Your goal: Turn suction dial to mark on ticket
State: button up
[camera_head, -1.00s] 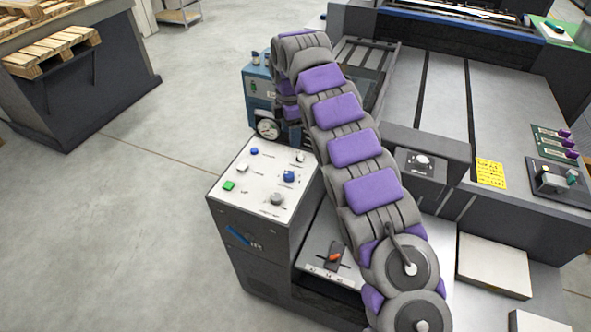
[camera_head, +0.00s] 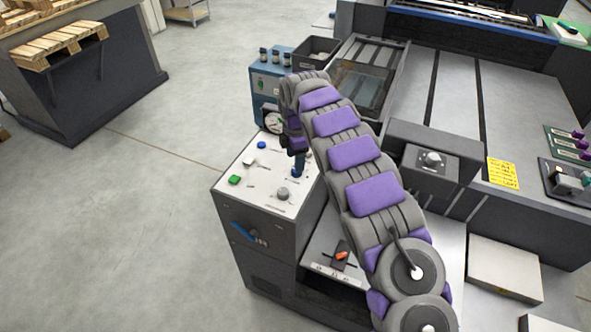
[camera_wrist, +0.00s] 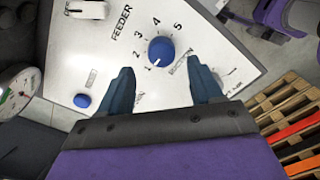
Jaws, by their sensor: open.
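In the wrist view the suction dial (camera_wrist: 160,50) is a round blue knob on the white panel (camera_wrist: 225,45). Numbers 1 to 5 ring it, and its white pointer mark faces the 1. My gripper (camera_wrist: 161,82) is open, its two blue fingers apart on the near side of the dial, with nothing between them. In the head view my gripper (camera_head: 298,162) points down over the panel's right part and hides most of the dial. A yellow ticket (camera_head: 503,173) lies on the machine at right; its writing is too small to read.
The panel also carries a green button (camera_head: 235,180), a blue button (camera_head: 262,145), a white button (camera_head: 248,160) and a grey knob (camera_head: 283,194). A pressure gauge (camera_head: 274,121) stands just behind the panel. Open floor lies to the left.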

jog(key=shift+d+f+b, duration=0.15)
jog(key=shift+f+b, duration=0.05)
jog(key=shift+f, duration=0.95)
jog(key=shift+d+f+b, duration=0.1)
jog(key=shift+f+b, duration=0.1)
jog(key=shift+f, duration=0.9)
jog(key=shift+r, duration=0.1)
jog(key=c, duration=1.1)
